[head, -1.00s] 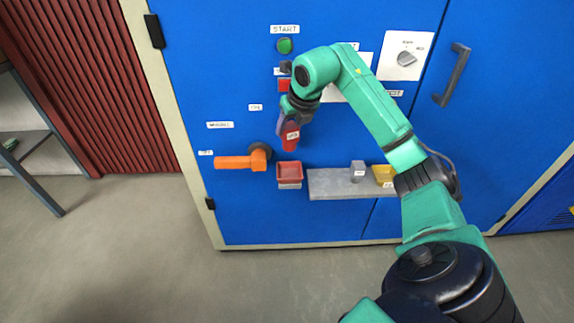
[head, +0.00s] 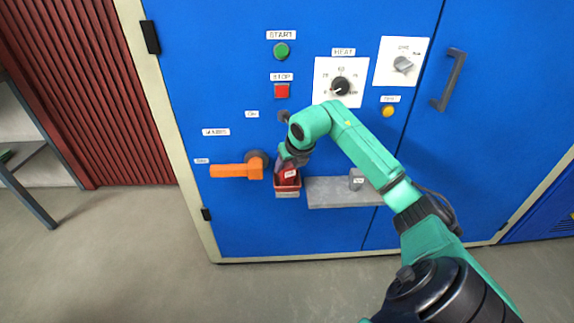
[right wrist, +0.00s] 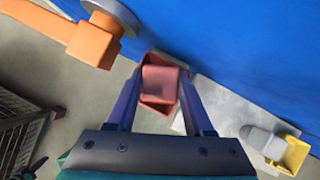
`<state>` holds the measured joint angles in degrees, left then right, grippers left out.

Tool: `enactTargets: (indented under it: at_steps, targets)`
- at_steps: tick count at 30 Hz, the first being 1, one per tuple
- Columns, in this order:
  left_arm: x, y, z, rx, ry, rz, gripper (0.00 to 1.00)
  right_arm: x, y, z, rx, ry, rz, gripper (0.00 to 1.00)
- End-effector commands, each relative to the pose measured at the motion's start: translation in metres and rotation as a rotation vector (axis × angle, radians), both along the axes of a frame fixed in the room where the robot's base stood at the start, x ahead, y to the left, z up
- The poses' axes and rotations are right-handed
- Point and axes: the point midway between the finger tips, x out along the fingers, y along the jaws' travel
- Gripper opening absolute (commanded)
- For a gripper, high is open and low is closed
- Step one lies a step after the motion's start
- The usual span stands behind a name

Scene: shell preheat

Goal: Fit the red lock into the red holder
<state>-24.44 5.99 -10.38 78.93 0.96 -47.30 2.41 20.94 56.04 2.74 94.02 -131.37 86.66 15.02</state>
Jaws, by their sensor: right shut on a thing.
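My right gripper (head: 290,161) is shut on the red lock (head: 287,173), which has a white label on its face. The lock hangs below the fingers, with its lower end at the opening of the red holder (head: 288,188), an open-topped box on the blue cabinet door. In the right wrist view, the lock (right wrist: 160,84) lies between the two fingers, and the holder (right wrist: 151,60) shows around and behind it. I cannot tell how deep the lock sits in the holder. My left gripper is not in view.
An orange handle (head: 230,170) sits just left of the holder. A yellow container (right wrist: 294,155) shows in the right wrist view. Buttons and dials are above.

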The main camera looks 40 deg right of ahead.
Motion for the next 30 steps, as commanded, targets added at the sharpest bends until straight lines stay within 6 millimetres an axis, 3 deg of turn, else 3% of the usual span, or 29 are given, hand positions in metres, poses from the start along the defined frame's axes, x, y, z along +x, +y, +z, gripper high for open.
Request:
enactTargets:
  at_steps: [1, 3, 14, 16, 24, 30]
  targets:
    - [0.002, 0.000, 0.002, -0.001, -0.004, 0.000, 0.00, 0.000, 0.000, 0.000, 0.000, 0.000, 0.000, 0.63]
    - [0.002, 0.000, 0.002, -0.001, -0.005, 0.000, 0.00, 0.000, 0.000, 0.000, 0.000, 0.000, 0.000, 0.82]
    - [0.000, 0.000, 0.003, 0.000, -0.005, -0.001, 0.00, 0.000, 0.000, 0.005, 0.001, 0.000, 0.000, 0.82]
    - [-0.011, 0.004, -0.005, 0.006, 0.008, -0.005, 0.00, -0.001, 0.000, 0.012, 0.001, -0.002, 0.000, 0.82]
    - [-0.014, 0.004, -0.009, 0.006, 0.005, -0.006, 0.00, -0.037, 0.009, 0.076, -0.005, -0.003, 0.000, 0.82]
    - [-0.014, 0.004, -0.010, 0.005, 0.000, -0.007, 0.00, -0.055, 0.014, 0.107, -0.002, 0.000, 0.000, 0.82]
